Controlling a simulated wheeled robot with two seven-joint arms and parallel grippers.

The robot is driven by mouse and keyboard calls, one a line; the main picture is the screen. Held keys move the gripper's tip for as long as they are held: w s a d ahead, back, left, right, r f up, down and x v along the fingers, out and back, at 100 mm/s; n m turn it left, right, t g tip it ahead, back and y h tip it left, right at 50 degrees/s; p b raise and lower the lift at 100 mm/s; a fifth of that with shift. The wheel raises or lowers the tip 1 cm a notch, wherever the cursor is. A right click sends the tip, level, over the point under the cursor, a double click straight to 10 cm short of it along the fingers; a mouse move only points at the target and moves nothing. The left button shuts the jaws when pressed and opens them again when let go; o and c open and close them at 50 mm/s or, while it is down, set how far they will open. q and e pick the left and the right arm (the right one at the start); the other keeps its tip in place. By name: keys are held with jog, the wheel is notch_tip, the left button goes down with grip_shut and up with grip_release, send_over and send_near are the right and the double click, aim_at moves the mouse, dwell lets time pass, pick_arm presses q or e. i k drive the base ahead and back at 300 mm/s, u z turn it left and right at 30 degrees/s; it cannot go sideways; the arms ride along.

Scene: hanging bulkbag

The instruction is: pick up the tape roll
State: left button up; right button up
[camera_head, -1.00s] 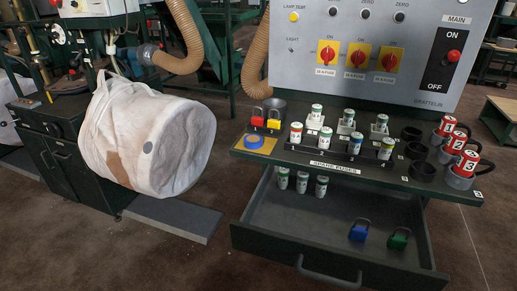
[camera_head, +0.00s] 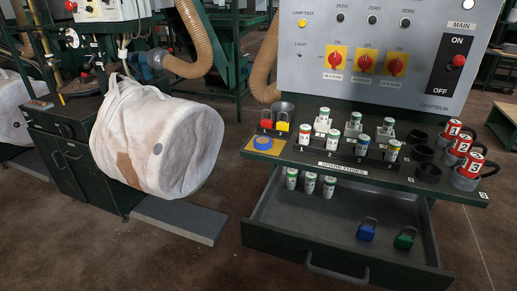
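Neither of my grippers shows in the head view.
Several fuses (camera_head: 322,120) fill the shelf's middle. Red numbered mugs (camera_head: 467,170) stand right. An open drawer (camera_head: 330,225) juts out below. A white bulk bag (camera_head: 150,138) hangs left.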

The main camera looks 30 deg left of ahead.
aim_at(262, 142)
jog(key=k, duration=0.4)
jog(key=u, duration=2.05)
jog(key=i, duration=2.95)
jog(key=z, duration=1.65)
